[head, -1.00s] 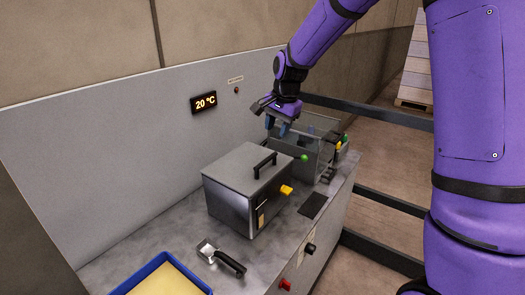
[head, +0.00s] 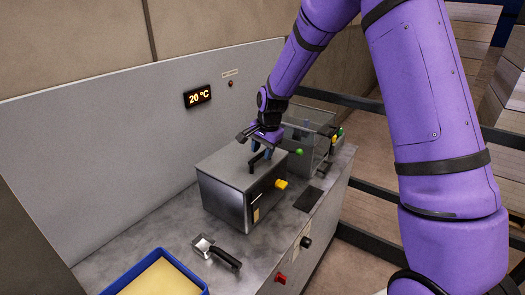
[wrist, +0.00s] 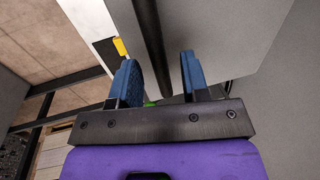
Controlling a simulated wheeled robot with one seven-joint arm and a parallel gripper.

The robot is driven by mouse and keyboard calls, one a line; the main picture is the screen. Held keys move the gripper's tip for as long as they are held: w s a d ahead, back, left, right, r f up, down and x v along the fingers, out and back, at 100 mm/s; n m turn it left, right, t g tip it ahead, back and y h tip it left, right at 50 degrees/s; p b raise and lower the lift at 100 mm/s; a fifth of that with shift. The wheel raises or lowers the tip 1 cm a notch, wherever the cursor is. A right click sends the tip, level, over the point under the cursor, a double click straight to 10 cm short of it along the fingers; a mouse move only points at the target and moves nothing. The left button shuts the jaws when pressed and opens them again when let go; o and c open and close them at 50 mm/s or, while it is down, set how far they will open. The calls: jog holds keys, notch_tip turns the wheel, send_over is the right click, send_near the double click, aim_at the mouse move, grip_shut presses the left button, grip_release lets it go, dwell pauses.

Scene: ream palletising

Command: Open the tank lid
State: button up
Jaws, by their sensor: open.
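The tank (head: 222,204) is a grey metal box on the counter, with its flat lid (head: 222,168) lying shut on top. A black bar handle (head: 257,161) stands on the lid's right part. A yellow tab (head: 281,184) sticks out of the tank's right side. My gripper (head: 261,150) is above the lid at the handle, its blue fingers pointing down. In the wrist view my gripper (wrist: 158,75) is open, and the dark handle (wrist: 150,45) runs between the lines of the two fingers. Whether the fingers touch the handle cannot be told.
A clear-walled tank (head: 308,115) with a green knob stands behind. A scraper with a black handle (head: 222,254) and a blue tray (head: 162,255) with a yellowish block lie in front. A display (head: 198,96) reads 20 °C. Dark rails (head: 385,190) run along the right.

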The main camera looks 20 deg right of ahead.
jog(key=shift+f, duration=0.15)
grip_shut()
